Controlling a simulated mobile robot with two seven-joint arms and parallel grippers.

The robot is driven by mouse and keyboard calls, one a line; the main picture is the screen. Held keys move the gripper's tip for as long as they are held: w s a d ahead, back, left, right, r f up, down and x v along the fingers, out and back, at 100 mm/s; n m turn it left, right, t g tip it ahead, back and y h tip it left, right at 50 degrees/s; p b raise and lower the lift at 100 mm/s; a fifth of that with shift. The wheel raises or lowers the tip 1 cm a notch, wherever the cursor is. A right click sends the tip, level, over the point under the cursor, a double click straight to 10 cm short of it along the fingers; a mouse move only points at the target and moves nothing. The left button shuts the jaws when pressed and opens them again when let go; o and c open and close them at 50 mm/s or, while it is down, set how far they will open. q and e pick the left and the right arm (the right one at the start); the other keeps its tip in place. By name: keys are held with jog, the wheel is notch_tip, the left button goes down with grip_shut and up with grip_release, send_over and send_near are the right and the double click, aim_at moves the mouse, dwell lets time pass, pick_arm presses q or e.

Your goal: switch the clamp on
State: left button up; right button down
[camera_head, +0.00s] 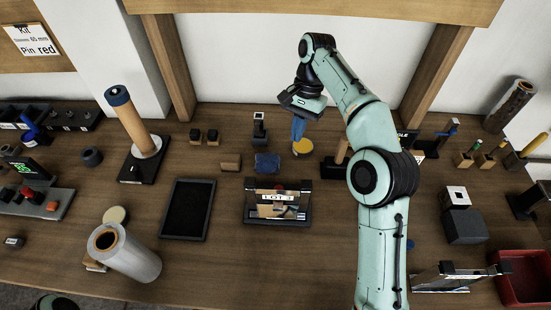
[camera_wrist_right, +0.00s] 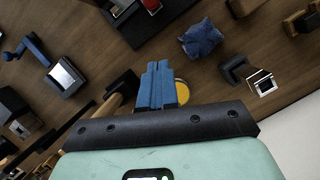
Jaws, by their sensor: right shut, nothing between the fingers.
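I cannot tell for certain which fixture is the clamp. A blue lever with a round knob (camera_wrist_right: 25,48) shows at the left of the wrist view. In the head view my right arm mostly hides that spot, and only a bit of blue (camera_head: 410,244) shows. Another blue lever (camera_head: 32,131) stands on a dark base at the far left. My right gripper (camera_head: 298,129) points down with its blue fingers together and empty, above and beside a yellow-topped round thing (camera_head: 303,147). In the wrist view the shut fingers (camera_wrist_right: 158,70) partly cover it.
A blue crumpled cloth (camera_head: 267,163) and a display unit (camera_head: 278,206) lie left of my right arm. A dark box with a white top (camera_head: 458,197) and a red bin (camera_head: 525,280) stand right. A black tray (camera_head: 187,209) and a clear roll (camera_head: 125,252) are left.

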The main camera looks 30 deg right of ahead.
jog(key=b+x, duration=0.4)
jog(key=x, duration=0.6)
jog(key=shift+s, duration=0.2)
jog(key=a, duration=0.1)
jog(key=s+a+b, duration=0.1)
jog(key=shift+s+a+f, duration=0.15)
jog(key=shift+s+a, duration=0.15)
pick_arm(q)
jog(key=shift+t, duration=0.5)
jog(key=f, duration=0.1)
jog(key=w+f, duration=0.1)
jog(key=f, duration=0.1)
jog(key=w+f, duration=0.1)
jog(key=shift+f+b, duration=0.3)
jog(key=shift+f, duration=0.05)
pick_arm(e)
jog(key=shift+s+a, duration=0.2)
jog(key=shift+a, duration=0.15)
pick_arm(q)
jog(key=shift+s+r, duration=0.1)
